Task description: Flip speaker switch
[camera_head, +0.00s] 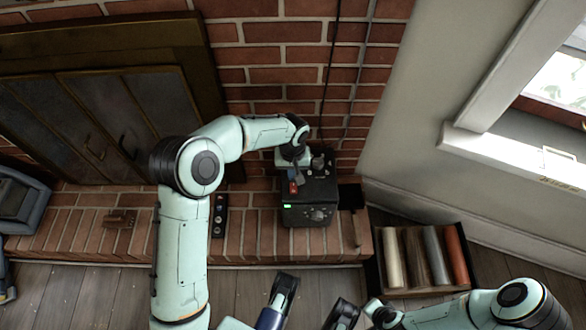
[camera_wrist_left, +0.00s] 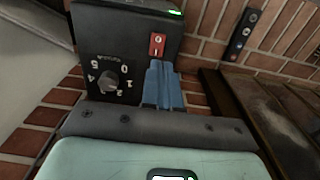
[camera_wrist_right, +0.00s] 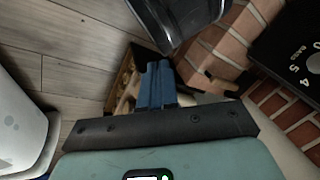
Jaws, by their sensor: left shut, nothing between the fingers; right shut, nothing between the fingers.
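The black speaker (camera_head: 310,212) stands on the brick hearth, with a lit green light (camera_head: 287,206) and a numbered dial (camera_wrist_left: 110,82). Its small red switch (camera_head: 293,187), marked 0 and I, also shows in the left wrist view (camera_wrist_left: 157,45). I cannot tell which way it is set. My left gripper (camera_head: 293,174) is shut and empty over the speaker. In the left wrist view its blue fingertips (camera_wrist_left: 160,66) appear just by the switch's I end; contact is unclear. My right gripper (camera_wrist_right: 158,66) is shut and empty, away from the switch.
A brick wall and dark fireplace doors (camera_head: 130,105) stand behind the hearth. A black strip with coloured buttons (camera_head: 219,215) lies left of the speaker. A box of rolls or logs (camera_head: 375,285) stands on the floor to the right. Cables run down the wall behind.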

